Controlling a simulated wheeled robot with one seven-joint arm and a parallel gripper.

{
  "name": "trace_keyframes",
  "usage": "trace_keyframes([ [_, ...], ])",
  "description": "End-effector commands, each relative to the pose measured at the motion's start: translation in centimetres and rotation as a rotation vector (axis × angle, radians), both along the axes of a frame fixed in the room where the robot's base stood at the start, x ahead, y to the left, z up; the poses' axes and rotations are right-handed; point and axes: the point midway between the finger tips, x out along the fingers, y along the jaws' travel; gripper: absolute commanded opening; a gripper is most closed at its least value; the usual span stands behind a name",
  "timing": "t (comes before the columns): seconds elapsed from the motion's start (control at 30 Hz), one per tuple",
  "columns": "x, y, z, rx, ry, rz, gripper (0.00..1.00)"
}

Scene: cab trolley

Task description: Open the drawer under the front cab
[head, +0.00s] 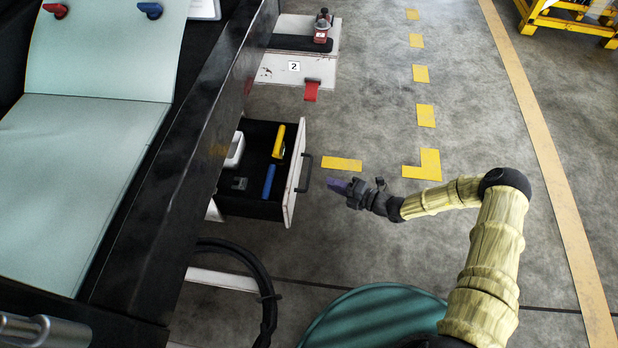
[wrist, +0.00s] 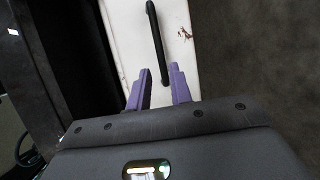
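The drawer (head: 296,160) under the cab is pulled out, with its white front panel to the right and its dark inside showing. Its black bar handle (head: 304,174) stands off the panel. In the wrist view the handle (wrist: 156,40) runs up the white front (wrist: 190,75), beyond my fingertips. My gripper (head: 336,185), with purple fingers, is just right of the handle in the head view and appears apart from it. In the wrist view my gripper (wrist: 160,70) has its fingers spread with nothing between them.
The drawer holds a yellow-handled tool (head: 279,142), a blue one (head: 268,181) and a white box (head: 235,150). A black hose (head: 266,285) hangs below. A white unit marked 2 (head: 275,70) with a red tab stands beyond.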

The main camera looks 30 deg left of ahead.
Motion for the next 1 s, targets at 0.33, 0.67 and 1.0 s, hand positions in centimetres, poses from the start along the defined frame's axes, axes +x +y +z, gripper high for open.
trace_keyframes([
  [0.33,0.5,6.2,-1.5,0.001,-0.001,0.003,0.21],
  [0.67,1.0,9.5,-1.8,0.0,0.0,-0.002,0.21],
  [1.0,0.5,10.1,-1.7,0.0,0.0,0.009,0.06],
])
